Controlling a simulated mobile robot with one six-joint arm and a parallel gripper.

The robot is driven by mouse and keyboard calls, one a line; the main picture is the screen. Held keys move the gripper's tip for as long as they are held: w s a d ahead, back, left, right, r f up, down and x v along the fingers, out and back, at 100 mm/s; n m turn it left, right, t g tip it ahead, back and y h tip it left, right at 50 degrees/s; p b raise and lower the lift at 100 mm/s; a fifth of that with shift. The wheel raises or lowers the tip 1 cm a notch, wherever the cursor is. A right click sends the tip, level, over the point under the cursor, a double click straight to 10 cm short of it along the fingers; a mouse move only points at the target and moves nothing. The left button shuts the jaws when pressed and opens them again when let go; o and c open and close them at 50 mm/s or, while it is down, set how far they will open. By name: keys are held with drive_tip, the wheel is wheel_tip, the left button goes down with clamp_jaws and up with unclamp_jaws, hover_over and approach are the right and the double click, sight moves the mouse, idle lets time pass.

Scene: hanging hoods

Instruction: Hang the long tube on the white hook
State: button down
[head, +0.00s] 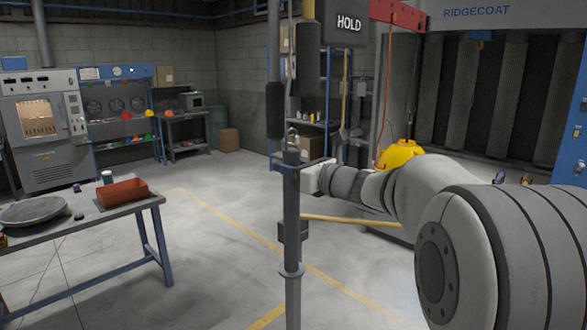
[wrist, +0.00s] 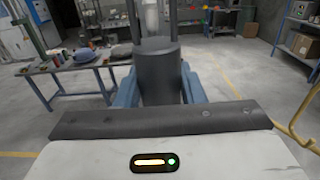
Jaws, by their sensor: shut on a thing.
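A long dark grey tube (head: 292,205) stands upright in the middle of the head view, with a small loop at its top and its lower end cut off by the frame. My gripper (head: 292,165) reaches in from the right and is shut around it near the top. In the wrist view, the blue fingers of my gripper (wrist: 158,92) press on both sides of the dark tube (wrist: 158,72). A thin pale line rises just above the loop; I cannot tell whether they touch. I cannot make out the white hook clearly.
Black hanging cylinders (head: 275,110) hang close above the tube, near a HOLD sign (head: 348,24). A workbench (head: 60,228) with a red tray (head: 122,192) stands at left. A yellow object (head: 400,154) sits behind my arm. The floor between bench and tube is clear.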

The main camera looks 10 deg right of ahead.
drive_tip(key=shift+f+b, duration=1.15)
drive_tip(key=shift+b, duration=0.15)
idle(0.5)
drive_tip(key=c, duration=1.1)
unclamp_jaws()
drive_tip(key=shift+c, duration=0.2)
drive_tip(key=shift+o, duration=1.4)
drive_tip(key=shift+f, duration=0.1)
drive_tip(key=shift+s, duration=0.1)
